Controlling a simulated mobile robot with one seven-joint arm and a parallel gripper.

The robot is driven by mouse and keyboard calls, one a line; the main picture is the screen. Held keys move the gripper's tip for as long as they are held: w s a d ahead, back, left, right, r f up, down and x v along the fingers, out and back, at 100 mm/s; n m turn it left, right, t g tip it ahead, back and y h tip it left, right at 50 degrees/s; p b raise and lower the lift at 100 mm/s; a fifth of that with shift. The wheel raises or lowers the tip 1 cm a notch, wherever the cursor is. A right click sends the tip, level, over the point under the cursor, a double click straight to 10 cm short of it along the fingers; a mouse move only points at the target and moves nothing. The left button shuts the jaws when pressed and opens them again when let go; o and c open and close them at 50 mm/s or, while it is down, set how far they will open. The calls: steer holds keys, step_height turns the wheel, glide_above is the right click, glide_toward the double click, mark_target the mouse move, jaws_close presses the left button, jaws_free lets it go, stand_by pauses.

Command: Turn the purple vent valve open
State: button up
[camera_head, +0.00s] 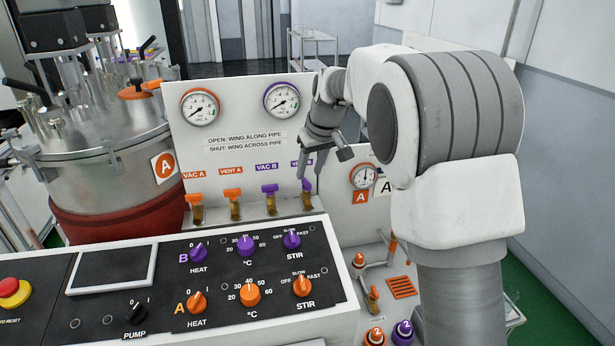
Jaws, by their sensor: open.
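The purple vent valve (307,187) is the rightmost of the small valves along the foot of the white gauge panel (240,128). It has a purple wing on a brass body. My gripper (311,174) is open and points down, its fingertips right at the valve's wing and partly in front of its label. I cannot tell whether the fingers touch the wing or stand around it. The exact angle of the wing is too small to read. The panel text says open is wing along pipe, shut is wing across pipe.
Left of it stand the purple VAC B valve (270,192) and the orange VENT A (233,199) and VAC A (195,205) valves. A knob console (343,300) lies in front. A steel vessel (90,165) stands left. Two gauges sit above.

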mark_target(306, 181)
steer(key=shift+x, duration=1.9)
jaws_close()
